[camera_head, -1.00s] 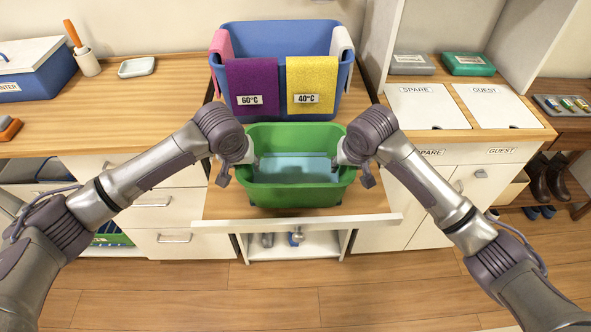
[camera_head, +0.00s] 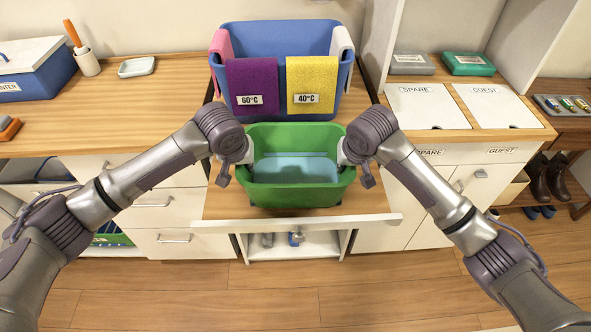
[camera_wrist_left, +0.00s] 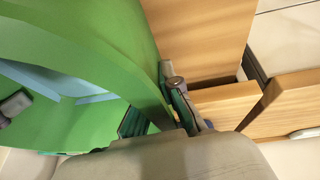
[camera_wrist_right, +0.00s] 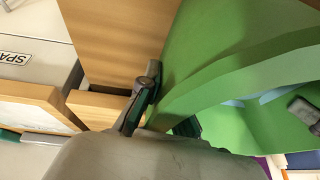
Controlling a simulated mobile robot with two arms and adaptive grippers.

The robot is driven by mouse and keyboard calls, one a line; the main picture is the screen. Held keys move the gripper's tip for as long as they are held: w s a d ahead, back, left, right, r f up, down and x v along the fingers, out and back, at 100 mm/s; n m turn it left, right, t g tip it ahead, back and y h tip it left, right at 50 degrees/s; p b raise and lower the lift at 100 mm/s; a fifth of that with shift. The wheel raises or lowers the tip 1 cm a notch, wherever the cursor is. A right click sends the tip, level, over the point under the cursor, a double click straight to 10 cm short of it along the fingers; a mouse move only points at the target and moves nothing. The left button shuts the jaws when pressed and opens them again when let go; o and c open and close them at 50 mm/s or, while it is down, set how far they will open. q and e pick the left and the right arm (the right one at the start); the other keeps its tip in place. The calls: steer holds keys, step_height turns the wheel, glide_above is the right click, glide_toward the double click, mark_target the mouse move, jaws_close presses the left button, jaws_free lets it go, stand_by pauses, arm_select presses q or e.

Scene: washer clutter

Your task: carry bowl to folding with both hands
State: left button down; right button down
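The bowl is a green tub (camera_head: 297,196) with light blue content inside, upright on the wooden surface in front of the blue bin. My left gripper (camera_head: 247,165) is at its left wall and my right gripper (camera_head: 343,165) is at its right wall. In the left wrist view, the gripper's fingers (camera_wrist_left: 156,108) straddle the green wall, closed on it. In the right wrist view, the fingers (camera_wrist_right: 167,108) sit on both sides of the opposite wall in the same way. The inner fingers are mostly hidden in the head view.
A blue bin (camera_head: 292,38) with purple and yellow cloths stands right behind the tub. The left wooden counter (camera_head: 160,95) has a wide bare area. At right are white SPARE (camera_head: 425,105) and GUEST (camera_head: 497,105) panels. A white lip (camera_head: 296,224) runs along the front edge.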

arm_select(q)
steer(key=shift+w+r, duration=0.1)
steer(key=shift+r, duration=0.15)
arm_select(e)
steer(key=shift+w+r, duration=0.1)
steer(key=shift+r, duration=0.1)
